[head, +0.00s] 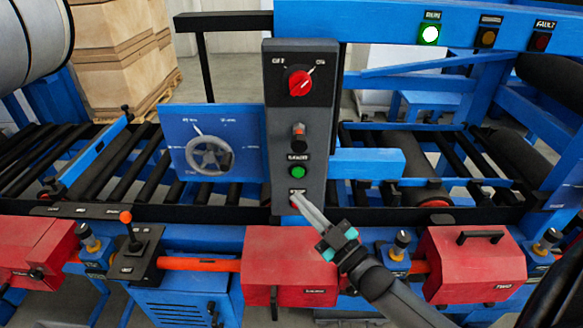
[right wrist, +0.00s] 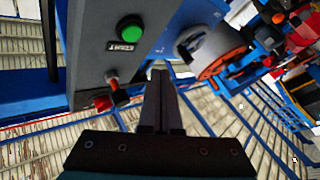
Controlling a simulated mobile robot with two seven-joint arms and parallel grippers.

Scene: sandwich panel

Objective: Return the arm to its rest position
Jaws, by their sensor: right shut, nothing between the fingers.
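My right gripper (head: 297,199) reaches up from the lower right in the head view. Its fingers are together and hold nothing. Its fingertips are at the lower end of the grey control panel (head: 281,130), over or right in front of a reddish button; I cannot tell whether they touch it. In the right wrist view the closed fingers (right wrist: 160,74) point along the panel (right wrist: 88,45), beside a green button (right wrist: 130,29). My left gripper is in neither view.
The panel carries a red rotary switch (head: 298,83) and a green button (head: 298,172). A handwheel (head: 209,155) stands left. Red housings (head: 290,265) and a lever (head: 130,238) line the front. The RUN lamp (head: 429,34) glows green. Rollers (head: 95,165) lie behind.

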